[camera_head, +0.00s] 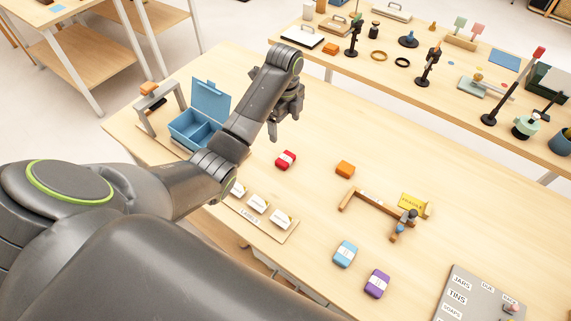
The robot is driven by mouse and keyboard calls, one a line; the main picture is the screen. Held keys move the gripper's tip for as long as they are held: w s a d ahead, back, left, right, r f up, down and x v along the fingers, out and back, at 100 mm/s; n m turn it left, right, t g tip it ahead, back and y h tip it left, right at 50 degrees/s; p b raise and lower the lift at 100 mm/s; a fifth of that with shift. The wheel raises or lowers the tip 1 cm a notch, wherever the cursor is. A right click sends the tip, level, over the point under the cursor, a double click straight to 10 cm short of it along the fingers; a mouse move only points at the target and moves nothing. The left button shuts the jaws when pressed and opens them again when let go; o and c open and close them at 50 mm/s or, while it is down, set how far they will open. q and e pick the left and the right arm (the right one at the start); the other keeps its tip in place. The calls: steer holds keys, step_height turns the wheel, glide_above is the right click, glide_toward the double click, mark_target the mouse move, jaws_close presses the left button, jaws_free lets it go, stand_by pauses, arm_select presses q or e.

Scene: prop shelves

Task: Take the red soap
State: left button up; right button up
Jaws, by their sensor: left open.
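The red soap (286,160), a small red block with a white band, lies on the wooden table (330,130) left of the middle. My left gripper (284,128) hangs above the table beyond the soap, apart from it. Its jaws are open and partly hidden by dark links, and I see nothing in them. My left arm crosses the left side of the view. My right gripper does not show.
An open blue box (190,128) stands behind my arm. An orange block (345,168), a wooden bracket (368,200), a blue soap (345,253), a purple soap (377,283) and a label tray (262,219) lie around. A grey board (462,283) is at lower right.

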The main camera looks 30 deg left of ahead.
arm_select(q)
steer(key=b, duration=0.4)
glide_toward(284, 157)
step_height(284, 157, down, 3)
steer(key=shift+d+r+p, duration=0.1)
steer(key=shift+d+p, duration=0.05)
steer(key=shift+p, duration=0.75)
steer(key=shift+a+f+p, duration=0.2)
steer(key=shift+f+p, duration=0.35)
steer(key=shift+f, duration=2.4)
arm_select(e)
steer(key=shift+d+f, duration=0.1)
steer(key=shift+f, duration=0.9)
